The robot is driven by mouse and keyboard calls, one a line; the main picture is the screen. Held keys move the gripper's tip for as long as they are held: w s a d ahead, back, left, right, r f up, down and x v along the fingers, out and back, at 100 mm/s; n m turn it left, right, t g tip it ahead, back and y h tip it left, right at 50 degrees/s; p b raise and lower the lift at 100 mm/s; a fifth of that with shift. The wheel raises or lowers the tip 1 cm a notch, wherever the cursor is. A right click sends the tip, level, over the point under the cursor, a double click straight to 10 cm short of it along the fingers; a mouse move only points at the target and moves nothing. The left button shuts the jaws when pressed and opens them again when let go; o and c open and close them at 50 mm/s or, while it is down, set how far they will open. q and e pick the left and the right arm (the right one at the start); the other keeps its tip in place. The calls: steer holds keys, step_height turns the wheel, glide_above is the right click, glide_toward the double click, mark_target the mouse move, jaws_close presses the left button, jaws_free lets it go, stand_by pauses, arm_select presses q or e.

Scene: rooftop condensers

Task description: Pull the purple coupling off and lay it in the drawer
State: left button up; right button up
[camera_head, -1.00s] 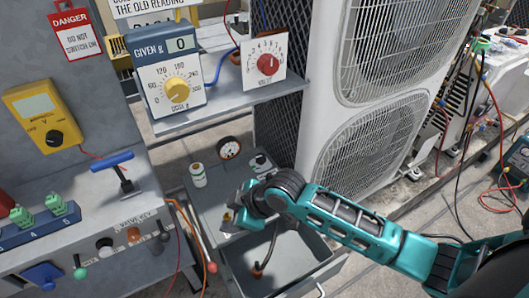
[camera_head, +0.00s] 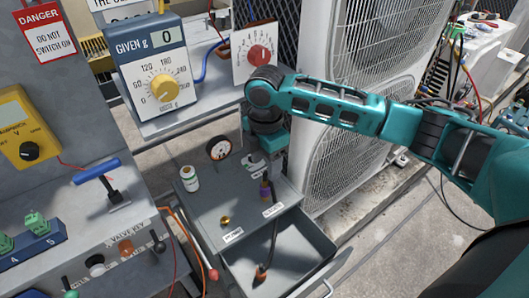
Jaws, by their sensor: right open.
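The purple coupling (camera_head: 265,188) stands on top of the grey cabinet (camera_head: 203,207), near its right side. A dark hose (camera_head: 274,235) runs from beside it over the front edge into the open drawer (camera_head: 318,243). The hose's orange-red end (camera_head: 261,272) lies inside the drawer. My right gripper (camera_head: 258,167) points down just above the coupling. It is open with nothing seen between its fingers; I cannot tell whether it touches the coupling. My left gripper is not in view.
A brass fitting (camera_head: 225,221), a white bottle (camera_head: 189,178) and a round gauge (camera_head: 219,148) stand on the cabinet. A shelf with the dial box (camera_head: 155,68) is above. The large condenser (camera_head: 352,130) is close on the right.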

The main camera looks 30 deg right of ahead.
mark_target(265, 180)
step_height(265, 180, down, 10)
steer(key=shift+r+b, duration=0.2)
steer(key=shift+b, duration=0.7)
jaws_close()
stand_by(0.3)
